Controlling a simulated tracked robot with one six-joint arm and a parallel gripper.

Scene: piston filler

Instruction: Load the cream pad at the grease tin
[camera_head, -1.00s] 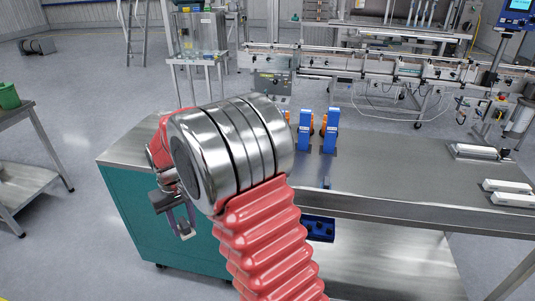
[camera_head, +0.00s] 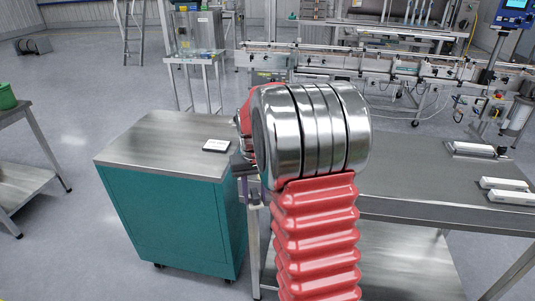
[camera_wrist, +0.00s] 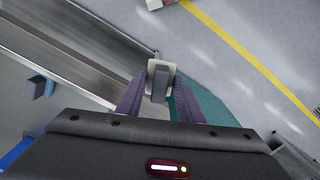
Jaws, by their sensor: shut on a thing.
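My gripper (camera_wrist: 159,92) shows in the wrist view with its two purple fingers shut on a small cream pad (camera_wrist: 152,68), which has a grey block on it. They are held over the gap between the steel bench edge and the teal cabinet. In the head view my red arm and its metal wrist hide most of the gripper and all of the pad. I cannot make out a grease tin for certain. A small flat dark-edged thing with a pale top (camera_head: 217,145) lies on the cabinet, left of my gripper.
The teal cabinet (camera_head: 165,215) has a mostly bare steel top. A steel bench (camera_head: 420,190) stands to its right, with white blocks (camera_head: 505,190) at its right end. A conveyor (camera_head: 390,65) runs behind. A table with a green container (camera_head: 6,97) stands far left.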

